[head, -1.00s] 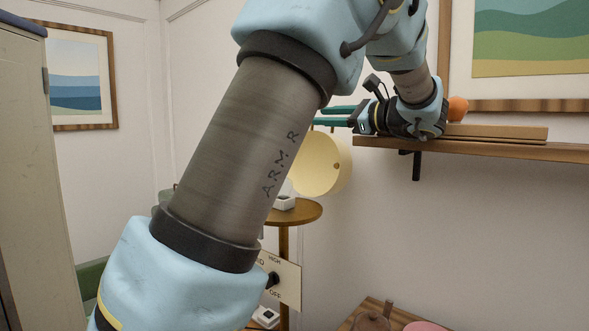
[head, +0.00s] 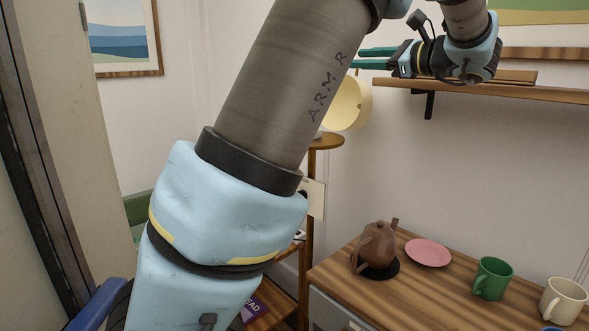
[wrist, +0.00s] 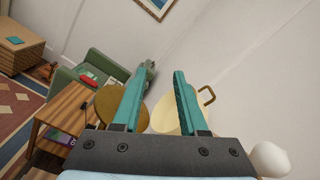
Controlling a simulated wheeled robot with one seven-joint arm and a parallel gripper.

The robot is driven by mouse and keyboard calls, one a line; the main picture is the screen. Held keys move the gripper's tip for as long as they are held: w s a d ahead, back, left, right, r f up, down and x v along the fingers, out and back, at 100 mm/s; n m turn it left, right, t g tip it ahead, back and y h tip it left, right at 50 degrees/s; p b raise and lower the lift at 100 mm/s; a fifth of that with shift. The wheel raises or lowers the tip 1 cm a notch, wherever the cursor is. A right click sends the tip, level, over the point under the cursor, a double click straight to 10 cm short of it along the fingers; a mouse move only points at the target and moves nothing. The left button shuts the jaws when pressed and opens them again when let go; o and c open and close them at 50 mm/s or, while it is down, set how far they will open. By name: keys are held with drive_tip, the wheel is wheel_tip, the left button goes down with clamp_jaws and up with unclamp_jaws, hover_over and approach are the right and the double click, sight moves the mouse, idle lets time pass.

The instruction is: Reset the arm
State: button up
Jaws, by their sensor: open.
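My arm, pale blue with a grey tube marked "ARM R", crosses the head view from bottom left to top right. My gripper (head: 357,58) has two teal fingers, held apart with nothing between them. It points left in the head view, just above the left end of the wall shelf (head: 480,91). In the wrist view the fingers (wrist: 160,71) stand apart over a small round table (wrist: 107,104) and a cream round lamp-like thing (wrist: 168,118), both farther off.
A wooden-topped counter (head: 330,273) at lower right holds a brown teapot (head: 376,244), a pink plate (head: 428,252), a green mug (head: 492,278) and a cream mug (head: 563,301). A tall pale cabinet (head: 72,130) stands at left. A green sofa (wrist: 97,66) shows in the wrist view.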

drive_tip(key=s+a+f+n+g+h, duration=0.1)
drive_tip(key=a+f+n+g+h, duration=0.2)
drive_tip(key=a+f, duration=0.65)
drive_tip(key=s+a+f+n+g+h, duration=0.15)
drive_tip(key=a+f+g, duration=0.45)
drive_tip(key=f, duration=0.6)
drive_tip(key=s+a+f+n+g+h, duration=0.1)
drive_tip(key=s+a+f+n+h, duration=0.2)
drive_tip(key=s+f+n, duration=0.3)
drive_tip(key=s+a+f+n+g+h, duration=0.1)
drive_tip(key=s+a+f+n+h, duration=0.3)
drive_tip(key=s+f+n, duration=0.3)
drive_tip(key=s+n+h, duration=0.1)
drive_tip(key=s+n, duration=0.1)
drive_tip(key=s, duration=0.1)
drive_tip(key=shift+f+g, duration=0.25)
drive_tip(key=shift+g, duration=0.05)
